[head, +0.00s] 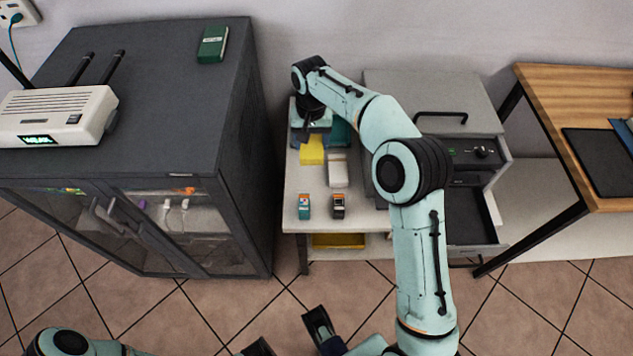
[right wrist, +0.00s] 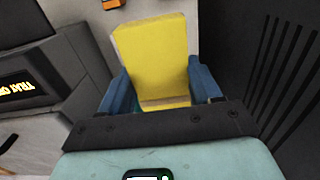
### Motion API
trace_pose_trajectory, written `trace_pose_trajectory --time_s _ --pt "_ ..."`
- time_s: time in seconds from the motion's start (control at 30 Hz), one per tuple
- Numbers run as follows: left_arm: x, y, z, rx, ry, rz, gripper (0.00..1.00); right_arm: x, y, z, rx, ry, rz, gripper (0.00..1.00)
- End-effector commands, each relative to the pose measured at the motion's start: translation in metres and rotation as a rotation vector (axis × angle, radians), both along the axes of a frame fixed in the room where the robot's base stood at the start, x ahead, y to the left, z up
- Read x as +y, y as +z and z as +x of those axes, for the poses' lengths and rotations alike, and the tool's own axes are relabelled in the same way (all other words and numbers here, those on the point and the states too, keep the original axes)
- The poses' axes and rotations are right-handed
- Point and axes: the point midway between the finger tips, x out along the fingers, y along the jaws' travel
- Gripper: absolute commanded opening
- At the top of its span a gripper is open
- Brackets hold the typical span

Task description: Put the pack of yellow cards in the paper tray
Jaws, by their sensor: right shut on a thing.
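The pack of yellow cards (head: 312,150) is at the back of the small white table. My right gripper (head: 312,128) reaches down there from behind it. In the right wrist view the yellow pack (right wrist: 152,48) sits between the two blue fingers of my right gripper (right wrist: 158,92), which is shut on it. Whether the pack touches the table is unclear. The paper tray (head: 468,216) is pulled out of the grey machine on the right, with a dark inside. My left gripper (head: 289,337) is at the bottom edge, partly cut off, its fingers apart and empty.
A whitish block (head: 338,171) and two small boxes, one teal-orange (head: 304,207) and one black-orange (head: 338,206), share the table. The grey machine (head: 425,90) stands right of it, partly behind my right arm. A dark cabinet (head: 165,100) stands left, a wooden table (head: 570,95) far right.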

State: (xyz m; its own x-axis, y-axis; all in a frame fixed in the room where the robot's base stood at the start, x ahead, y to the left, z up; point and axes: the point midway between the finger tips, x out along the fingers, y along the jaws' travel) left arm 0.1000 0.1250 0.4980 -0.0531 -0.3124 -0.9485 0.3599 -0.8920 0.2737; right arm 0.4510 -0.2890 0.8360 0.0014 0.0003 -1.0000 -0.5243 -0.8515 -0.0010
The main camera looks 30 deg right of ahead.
Motion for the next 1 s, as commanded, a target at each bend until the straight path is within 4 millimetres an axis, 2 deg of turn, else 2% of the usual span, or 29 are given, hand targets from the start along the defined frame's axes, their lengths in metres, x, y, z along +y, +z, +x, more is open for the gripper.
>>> trace_pose_trajectory --time_s 0.03,0.2,0.4,0.67,1.0 --pt "0.0 -0.004 0.001 -0.003 0.0 0.0 0.43 0.0 -0.017 -0.001 0.007 0.0 0.0 0.29" --pt "0.0 -0.011 0.005 -0.016 0.003 0.002 0.43 0.0 -0.064 -0.001 0.007 0.0 0.0 0.29" --pt "0.0 -0.017 0.008 -0.026 0.005 0.004 0.43 0.0 -0.107 -0.001 0.004 0.001 -0.001 0.29" --pt "0.0 -0.019 0.009 -0.031 0.007 0.005 0.43 0.0 -0.126 0.0 0.001 0.001 0.0 0.29" --pt "0.005 -0.029 0.02 -0.061 0.019 0.019 0.43 0.0 -0.178 -0.001 0.001 0.002 0.0 0.29"
